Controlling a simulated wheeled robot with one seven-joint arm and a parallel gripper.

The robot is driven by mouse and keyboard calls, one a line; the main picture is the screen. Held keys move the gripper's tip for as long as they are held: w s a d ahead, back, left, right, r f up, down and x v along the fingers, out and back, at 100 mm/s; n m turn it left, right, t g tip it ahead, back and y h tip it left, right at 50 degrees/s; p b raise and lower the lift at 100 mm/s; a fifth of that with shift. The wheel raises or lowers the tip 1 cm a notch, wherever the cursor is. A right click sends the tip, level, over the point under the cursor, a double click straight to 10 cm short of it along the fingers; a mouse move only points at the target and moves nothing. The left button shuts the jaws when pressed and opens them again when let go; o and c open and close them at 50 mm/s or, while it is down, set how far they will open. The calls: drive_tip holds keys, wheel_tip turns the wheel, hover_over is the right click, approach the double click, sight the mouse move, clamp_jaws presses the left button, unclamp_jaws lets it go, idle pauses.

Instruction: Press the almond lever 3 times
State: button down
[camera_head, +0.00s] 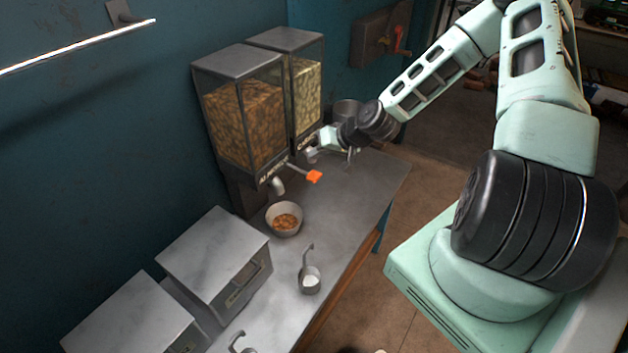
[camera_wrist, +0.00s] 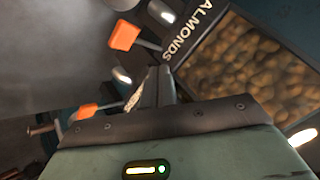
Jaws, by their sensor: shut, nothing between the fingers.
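The almond dispenser (camera_head: 243,125) stands against the wall, its clear hopper full of almonds. Its orange lever (camera_head: 314,176) sticks out at the front, beside the spout. In the wrist view the "ALMONDS" label (camera_wrist: 186,35) and an orange lever paddle (camera_wrist: 124,36) on a thin rod show close up. My gripper is shut and empty; its fingers (camera_wrist: 158,78) point towards the dispenser front in the wrist view. In the head view my gripper (camera_head: 320,147) is above and behind the lever; its fingertips are hard to make out. I cannot tell whether they touch anything.
A bowl (camera_head: 283,232) with some almonds stands below the spout. A second dispenser (camera_head: 308,95) is behind; a second orange paddle (camera_wrist: 87,112) shows in the wrist view. A small ladle-like cup (camera_head: 310,284) and grey boxes (camera_head: 214,250) stand nearer. The bench's right part (camera_head: 380,180) is clear.

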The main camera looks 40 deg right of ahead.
sight(314, 175)
drive_tip(key=shift+f+b, duration=1.35)
drive_tip(key=shift+f, duration=1)
drive_tip(key=shift+f+b, duration=0.35)
drive_tip(key=shift+f, duration=0.05)
drive_tip(key=shift+f+b, duration=0.95)
drive_tip(key=shift+f, duration=0.35)
idle(1.2)
drive_tip(key=shift+r, duration=0.15)
drive_tip(key=shift+r+p, duration=1.25)
drive_tip(key=shift+r, duration=0.35)
drive_tip(key=shift+r+p, duration=1.9)
drive_tip(key=shift+r, duration=0.6)
